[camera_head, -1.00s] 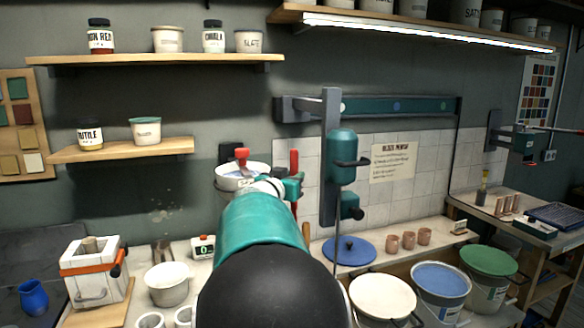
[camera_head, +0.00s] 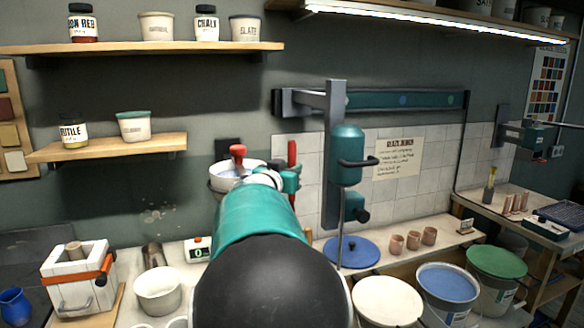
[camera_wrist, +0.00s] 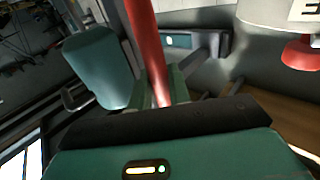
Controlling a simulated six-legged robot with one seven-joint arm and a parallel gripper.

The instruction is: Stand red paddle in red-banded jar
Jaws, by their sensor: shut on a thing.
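The red paddle (camera_head: 292,155) stands roughly upright in my gripper (camera_head: 289,180), in front of the tiled wall. In the wrist view the red shaft (camera_wrist: 146,45) passes between the fingers of my gripper (camera_wrist: 165,88), which is shut on it. I cannot surely pick out the red-banded jar. A white pot (camera_head: 222,180) with a red-topped part (camera_head: 238,152) stands just left of my gripper, partly hidden by my arm.
A teal stirrer on a rail (camera_head: 346,155) stands close to the right of my gripper. A strapped white block (camera_head: 75,280), a white bowl (camera_head: 158,290) and a small display box (camera_head: 198,249) are at left. Lidded buckets (camera_head: 447,285) stand at lower right. Shelves (camera_head: 150,47) hang above.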

